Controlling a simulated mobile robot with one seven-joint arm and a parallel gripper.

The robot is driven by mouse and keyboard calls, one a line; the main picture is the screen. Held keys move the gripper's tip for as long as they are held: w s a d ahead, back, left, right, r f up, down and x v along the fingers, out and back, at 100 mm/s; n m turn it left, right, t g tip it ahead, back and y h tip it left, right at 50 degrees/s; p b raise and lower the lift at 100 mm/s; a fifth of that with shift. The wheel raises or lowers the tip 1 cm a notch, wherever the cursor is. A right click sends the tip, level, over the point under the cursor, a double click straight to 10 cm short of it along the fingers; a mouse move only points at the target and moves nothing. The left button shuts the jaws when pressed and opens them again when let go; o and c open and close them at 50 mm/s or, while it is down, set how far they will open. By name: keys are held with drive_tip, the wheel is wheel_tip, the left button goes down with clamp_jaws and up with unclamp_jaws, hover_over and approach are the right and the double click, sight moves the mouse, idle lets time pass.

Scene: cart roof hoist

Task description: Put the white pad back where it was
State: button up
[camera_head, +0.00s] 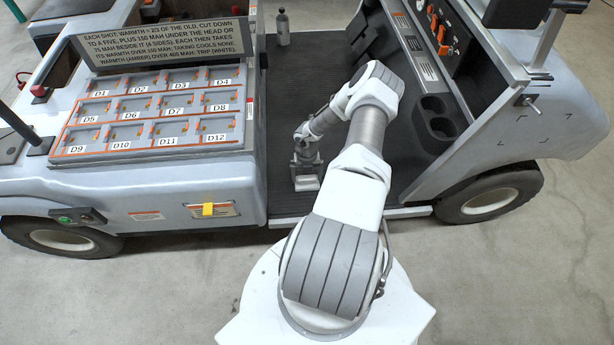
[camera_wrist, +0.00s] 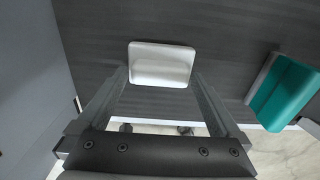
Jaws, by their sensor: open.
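The white pad (camera_wrist: 160,60) is a small rounded rectangle over the dark ribbed floor (camera_wrist: 95,20) of the cart. It also shows in the head view (camera_head: 306,183), just below my gripper (camera_head: 305,168). In the wrist view my gripper (camera_wrist: 160,82) is open, its two fingers pointing towards the pad, with their tips near the pad's left and right sides. I cannot tell whether the fingertips touch it or how high they are. The place where the pad was before is not marked in these frames.
A teal block (camera_wrist: 287,92) lies at the right in the wrist view. A grid of numbered bays (camera_head: 155,115) under a text sign (camera_head: 160,40) is on the left deck. A grey bottle (camera_head: 282,27) stands at the back, and cup holders (camera_head: 437,112) are at the right.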

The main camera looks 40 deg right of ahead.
sight(307, 178)
wheel_tip(307, 178, up, 12)
drive_tip(key=p, duration=0.3)
drive_tip(key=shift+f, duration=0.25)
